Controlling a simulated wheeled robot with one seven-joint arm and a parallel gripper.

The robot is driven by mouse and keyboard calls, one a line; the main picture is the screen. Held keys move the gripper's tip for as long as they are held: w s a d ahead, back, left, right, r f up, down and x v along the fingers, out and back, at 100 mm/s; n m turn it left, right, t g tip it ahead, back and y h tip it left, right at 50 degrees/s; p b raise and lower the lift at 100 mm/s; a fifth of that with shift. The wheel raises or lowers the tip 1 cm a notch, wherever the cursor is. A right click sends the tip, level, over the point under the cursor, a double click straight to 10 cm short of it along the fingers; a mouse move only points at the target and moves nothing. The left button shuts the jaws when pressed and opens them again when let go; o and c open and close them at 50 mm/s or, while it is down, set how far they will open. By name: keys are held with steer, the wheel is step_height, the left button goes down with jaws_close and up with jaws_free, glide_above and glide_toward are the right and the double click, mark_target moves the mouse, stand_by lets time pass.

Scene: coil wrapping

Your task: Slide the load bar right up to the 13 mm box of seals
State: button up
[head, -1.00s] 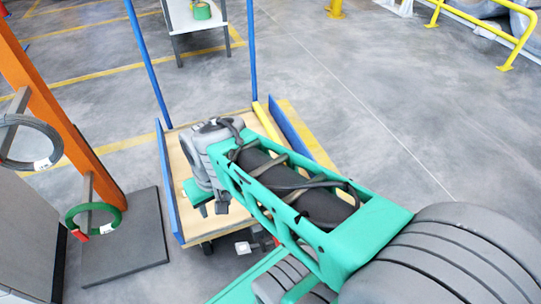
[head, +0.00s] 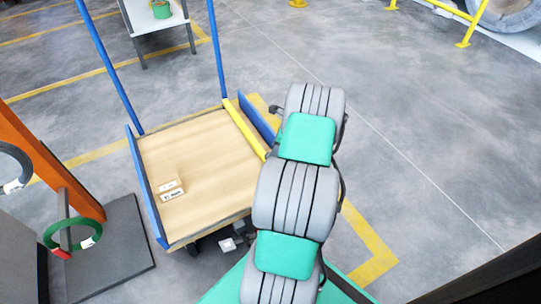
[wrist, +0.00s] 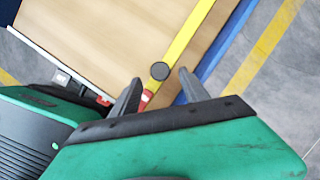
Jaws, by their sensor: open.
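The yellow load bar (head: 245,128) lies along the right side of the wooden cart deck, beside the blue side rail. In the wrist view the load bar (wrist: 186,37) carries a dark round knob (wrist: 160,71) and has a red part near its close end. My gripper (wrist: 159,77) is open, with one finger on each side of the knob. I cannot tell whether either finger touches it. In the head view my arm hides the gripper and the bar's near end. Small boxes (head: 171,191) sit on the deck's left half, apart from the bar; their labels are too small to read.
The deck (head: 190,145) is bare between the boxes and the bar. Blue rails (head: 145,185) edge the cart, and blue posts rise at its far corners. A table (head: 158,18) stands behind.

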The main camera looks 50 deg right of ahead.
steer(key=b+x, duration=0.1)
steer(key=x, duration=0.3)
steer(key=shift+f, duration=0.2)
steer(key=shift+r, duration=0.1)
steer(key=shift+c, duration=0.2)
jaws_close()
stand_by(0.8)
